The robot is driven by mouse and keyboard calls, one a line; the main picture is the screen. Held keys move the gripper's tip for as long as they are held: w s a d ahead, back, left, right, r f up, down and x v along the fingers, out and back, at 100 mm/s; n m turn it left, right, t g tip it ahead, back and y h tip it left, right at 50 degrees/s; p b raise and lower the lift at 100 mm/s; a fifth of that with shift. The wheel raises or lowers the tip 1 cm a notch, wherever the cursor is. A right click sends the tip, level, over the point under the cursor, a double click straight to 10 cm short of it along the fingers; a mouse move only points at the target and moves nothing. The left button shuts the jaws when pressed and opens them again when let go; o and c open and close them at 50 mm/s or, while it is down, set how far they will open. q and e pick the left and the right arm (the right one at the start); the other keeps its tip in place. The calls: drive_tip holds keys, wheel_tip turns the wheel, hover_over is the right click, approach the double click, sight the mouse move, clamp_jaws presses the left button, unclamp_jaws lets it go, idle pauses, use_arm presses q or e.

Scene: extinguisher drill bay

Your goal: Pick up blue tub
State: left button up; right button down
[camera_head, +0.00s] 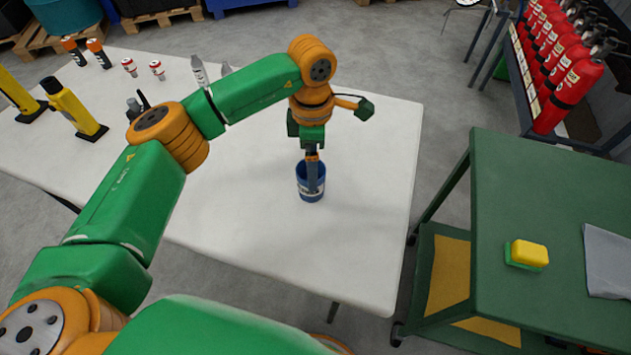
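The blue tub (303,194) stands upright on the white table, towards the table's right side. My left gripper (313,173) points straight down at it from above. Its fingers overlap the tub's opening and rim, and at least one finger appears to reach inside or in front of the wall. I cannot tell whether the fingers are closed on the rim. A pale label shows on the tub's side. My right gripper is not in view.
The white table (375,190) is clear around the tub. Yellow devices (72,108), torches (98,53) and small red-and-white items (157,70) stand at its left. A green cart (540,200) with a yellow sponge (528,254) and grey cloth (608,262) is at right, near racked red extinguishers (568,92).

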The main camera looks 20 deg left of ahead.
use_arm(q)
drive_tip(key=f, duration=0.2)
drive_tip(key=f+p, duration=0.1)
drive_tip(key=f, duration=0.2)
drive_tip(key=f+p, duration=0.1)
drive_tip(key=f, duration=0.1)
drive_tip(key=shift+s+a+f, duration=0.15)
drive_tip(key=shift+s, duration=0.1)
drive_tip(key=c, duration=1.5)
